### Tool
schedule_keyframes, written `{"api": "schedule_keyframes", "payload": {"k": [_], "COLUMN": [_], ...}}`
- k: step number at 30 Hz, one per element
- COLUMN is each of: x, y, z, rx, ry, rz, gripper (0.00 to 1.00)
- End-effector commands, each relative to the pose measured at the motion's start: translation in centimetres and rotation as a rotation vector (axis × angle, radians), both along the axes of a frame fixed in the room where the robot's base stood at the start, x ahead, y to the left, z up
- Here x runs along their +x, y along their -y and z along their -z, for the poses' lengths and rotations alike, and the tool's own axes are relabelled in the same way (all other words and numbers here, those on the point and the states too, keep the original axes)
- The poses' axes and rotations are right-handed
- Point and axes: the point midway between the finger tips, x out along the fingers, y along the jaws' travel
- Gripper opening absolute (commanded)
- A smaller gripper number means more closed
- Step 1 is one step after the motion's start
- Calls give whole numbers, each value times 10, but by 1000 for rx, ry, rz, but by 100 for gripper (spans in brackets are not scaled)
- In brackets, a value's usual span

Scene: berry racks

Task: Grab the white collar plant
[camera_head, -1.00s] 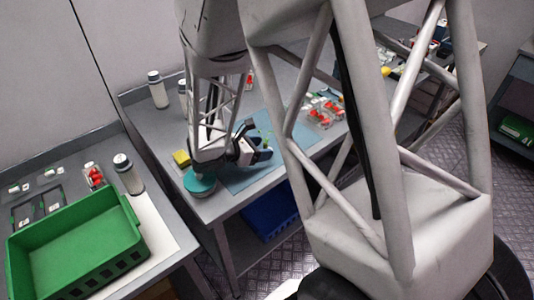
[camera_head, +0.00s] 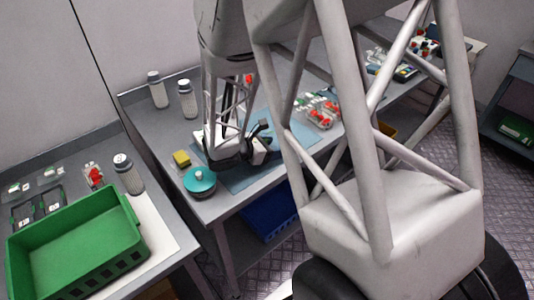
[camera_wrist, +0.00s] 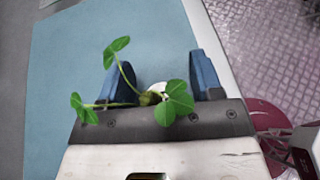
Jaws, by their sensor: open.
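The plant (camera_wrist: 176,102) shows in the wrist view, with several green leaves on thin stems. A small part of its white collar (camera_wrist: 158,87) shows at its base, partly hidden by leaves and the gripper's edge. My gripper (camera_wrist: 158,64) is open, with one blue finger on each side of the plant; I cannot tell whether either touches it. In the head view my gripper (camera_head: 262,140) is low over the blue mat (camera_head: 236,178), and I cannot make out the plant there.
Grey-capped bottles (camera_head: 187,99) stand behind. A green crate (camera_head: 72,245) sits on the left table.

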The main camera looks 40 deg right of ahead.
Motion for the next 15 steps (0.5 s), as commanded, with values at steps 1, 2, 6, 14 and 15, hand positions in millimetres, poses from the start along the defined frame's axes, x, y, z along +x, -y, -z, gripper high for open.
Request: {"api": "schedule_keyframes", "payload": {"k": [1,2,6,14,15], "x": [0,0,0,0,0], "y": [0,0,0,0,0], "z": [0,0,0,0,0], "rx": [0,0,0,0,0], "ry": [0,0,0,0,0], "rz": [0,0,0,0,0], "gripper": [60,60,58,18,12]}}
